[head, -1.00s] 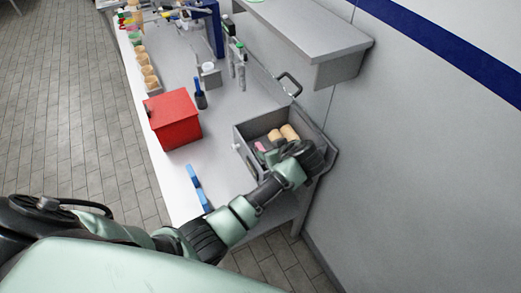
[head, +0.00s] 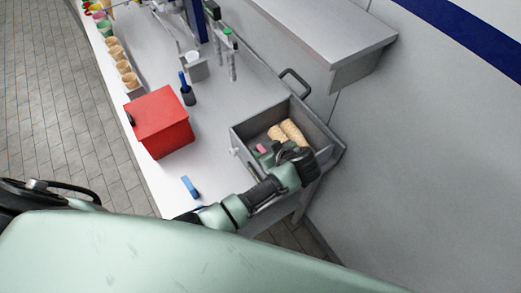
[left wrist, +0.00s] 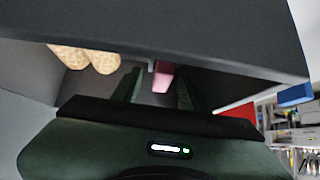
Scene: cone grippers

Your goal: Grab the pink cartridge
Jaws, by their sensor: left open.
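The pink cartridge (head: 261,148) lies inside the open grey box (head: 251,128) on the bench, towards the box's left part. My left gripper (head: 267,157) reaches into the box from its near right side. It is open and sits close to the cartridge in the head view. In the left wrist view the pink cartridge (left wrist: 162,78) shows between the two dark fingers, nearer the right one. I cannot tell whether the fingers touch it. The box's grey wall (left wrist: 160,30) fills the top of that view. My right gripper does not show.
Tan, cork-like cylinders (head: 291,131) lie in the box beside the cartridge. A red box (head: 160,120), a blue block (head: 190,186) and a dark pen holder (head: 188,96) stand on the white bench. A grey shelf (head: 325,38) overhangs the bench near the wall.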

